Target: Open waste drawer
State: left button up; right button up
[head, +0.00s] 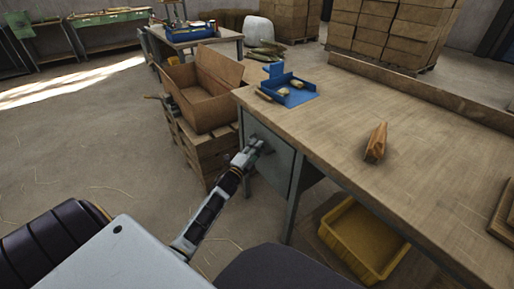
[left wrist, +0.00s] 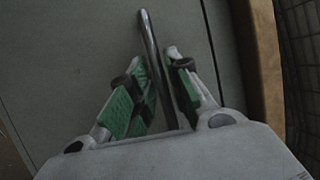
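The waste drawer's grey-green front (head: 283,163) is under the left end of the wooden workbench and looks shut, flush with its frame. My left gripper (head: 259,147) is at this front. In the left wrist view, the dark bar handle (left wrist: 151,45) runs between the two green-padded fingers (left wrist: 160,85). The fingers are apart, one on each side of the bar, with a narrow gap showing on the right. In the head view the gripper hides most of the handle. My right gripper is in neither view.
A blue tray (head: 290,94) and a wooden block brush (head: 376,143) lie on the workbench (head: 400,120). An open cardboard box (head: 205,98) on pallets (head: 203,150) stands close left of the drawer. A yellow bin (head: 362,243) is under the bench. Floor in front is clear.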

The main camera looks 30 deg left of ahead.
pick_arm(q)
jog(key=shift+w, duration=0.45)
jog(key=shift+r, duration=0.1)
grip_shut()
